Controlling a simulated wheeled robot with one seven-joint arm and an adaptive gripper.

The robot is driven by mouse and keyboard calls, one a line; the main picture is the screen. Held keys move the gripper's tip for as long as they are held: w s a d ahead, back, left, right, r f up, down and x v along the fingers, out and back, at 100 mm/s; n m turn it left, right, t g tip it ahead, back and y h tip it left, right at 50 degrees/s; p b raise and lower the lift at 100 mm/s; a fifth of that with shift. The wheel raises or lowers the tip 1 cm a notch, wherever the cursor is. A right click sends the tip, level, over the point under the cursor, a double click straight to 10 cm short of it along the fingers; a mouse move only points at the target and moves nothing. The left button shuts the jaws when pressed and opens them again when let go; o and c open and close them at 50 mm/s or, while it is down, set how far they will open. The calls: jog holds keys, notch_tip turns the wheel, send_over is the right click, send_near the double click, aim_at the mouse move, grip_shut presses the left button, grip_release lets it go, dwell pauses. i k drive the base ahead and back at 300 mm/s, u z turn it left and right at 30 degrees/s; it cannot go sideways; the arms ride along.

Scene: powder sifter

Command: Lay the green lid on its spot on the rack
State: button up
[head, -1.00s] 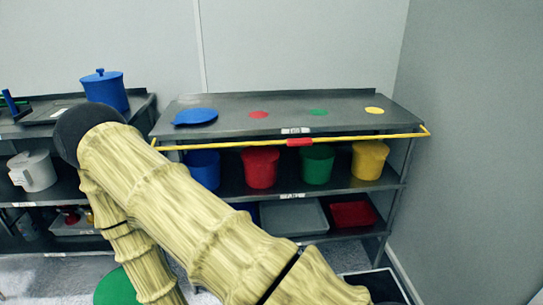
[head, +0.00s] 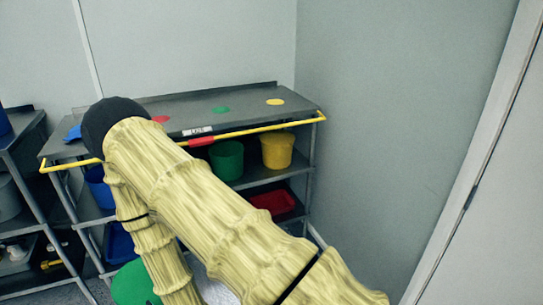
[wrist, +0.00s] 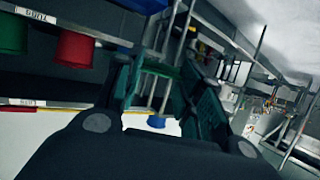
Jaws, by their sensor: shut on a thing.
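The green lid (head: 132,284) shows as a flat disc low in the head view, partly hidden by my arm. In the wrist view my gripper (wrist: 162,72) is shut, with dark green between and around its fingers; the lid's outline is hard to make out there. The gripper itself is hidden in the head view. The rack (head: 180,100) stands beyond my arm. Its top bears a green round spot (head: 221,110), between a red spot (head: 160,119) and a yellow spot (head: 275,101). The green spot is bare.
A yellow bar (head: 250,132) with a red piece (head: 201,141) runs along the rack's front edge. A blue lid (head: 73,133) lies at the rack's left end. Green (head: 227,160) and yellow (head: 277,150) buckets stand on the shelf below. A wall closes the right side.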

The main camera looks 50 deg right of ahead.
aim_at(219, 111)
jog(key=z, duration=0.9)
jog(key=i, duration=0.15)
jog(key=z, duration=0.05)
